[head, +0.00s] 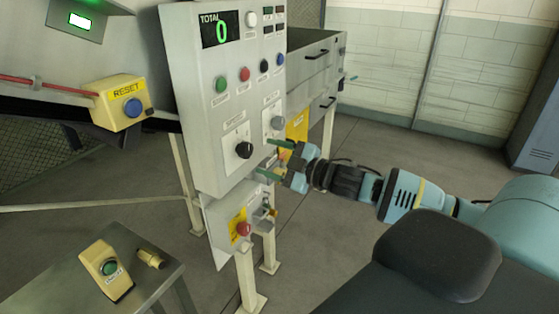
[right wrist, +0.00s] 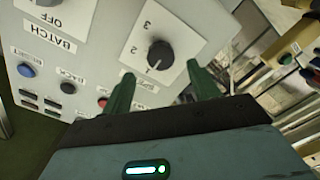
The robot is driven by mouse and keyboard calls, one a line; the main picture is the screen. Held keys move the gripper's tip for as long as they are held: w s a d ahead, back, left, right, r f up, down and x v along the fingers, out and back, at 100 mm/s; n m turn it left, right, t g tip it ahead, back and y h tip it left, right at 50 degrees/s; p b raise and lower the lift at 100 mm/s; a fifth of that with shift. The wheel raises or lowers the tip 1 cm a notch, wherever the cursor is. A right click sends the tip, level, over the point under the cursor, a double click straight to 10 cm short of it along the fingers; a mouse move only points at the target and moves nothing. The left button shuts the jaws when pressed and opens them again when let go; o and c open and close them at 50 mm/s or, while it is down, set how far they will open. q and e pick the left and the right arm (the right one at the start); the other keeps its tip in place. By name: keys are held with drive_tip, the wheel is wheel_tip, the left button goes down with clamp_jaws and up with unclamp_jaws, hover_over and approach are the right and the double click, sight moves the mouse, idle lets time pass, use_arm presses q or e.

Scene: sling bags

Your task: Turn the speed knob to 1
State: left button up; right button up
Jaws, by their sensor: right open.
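The speed knob (head: 244,150) is a round black knob on a white plate, low on the grey control panel (head: 205,140). In the right wrist view the knob (right wrist: 160,56) has the numbers 2 and 3 printed beside it. My right gripper (head: 267,158) is open and empty, just right of the knob in the head view. In the right wrist view its green fingertips (right wrist: 160,70) are on either side of the knob, apart from it. My left gripper is not in view.
Other buttons and a batch switch (right wrist: 45,2) share the panel. A yellow plate with a red button (head: 243,229) hangs below. A yellow reset box (head: 120,102) is at left. A small table (head: 150,290) carries a green-button box (head: 107,268). Open floor lies right of the machine.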

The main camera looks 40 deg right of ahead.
drive_tip(key=shift+v, duration=0.9)
drive_tip(key=s+a+f+m+g+h, duration=0.1)
drive_tip(key=s+a+f+m, duration=0.15)
drive_tip(key=f, duration=0.55)
drive_tip(key=s+a+f+m+g+h, duration=0.15)
drive_tip(key=s+f, duration=0.25)
drive_tip(key=f, duration=0.4)
drive_tip(key=s+a+f+m+h, duration=0.1)
drive_tip(key=s+a+f+m, duration=0.2)
drive_tip(key=f, duration=0.4)
drive_tip(key=s+a+f+m+g, duration=0.1)
drive_tip(key=s+a+f, duration=0.2)
drive_tip(key=s, duration=0.3)
drive_tip(key=s+a+f+m+g+h, duration=0.1)
drive_tip(key=s+a+f+m+g, duration=0.1)
drive_tip(key=s+a+f, duration=0.2)
drive_tip(key=s+a+f+m+g, duration=0.1)
drive_tip(key=s+a+f, duration=0.2)
drive_tip(key=s+f, duration=0.4)
drive_tip(key=shift+s+a+f, duration=0.2)
drive_tip(key=shift+s+a, duration=0.15)
drive_tip(key=shift+s, duration=0.55)
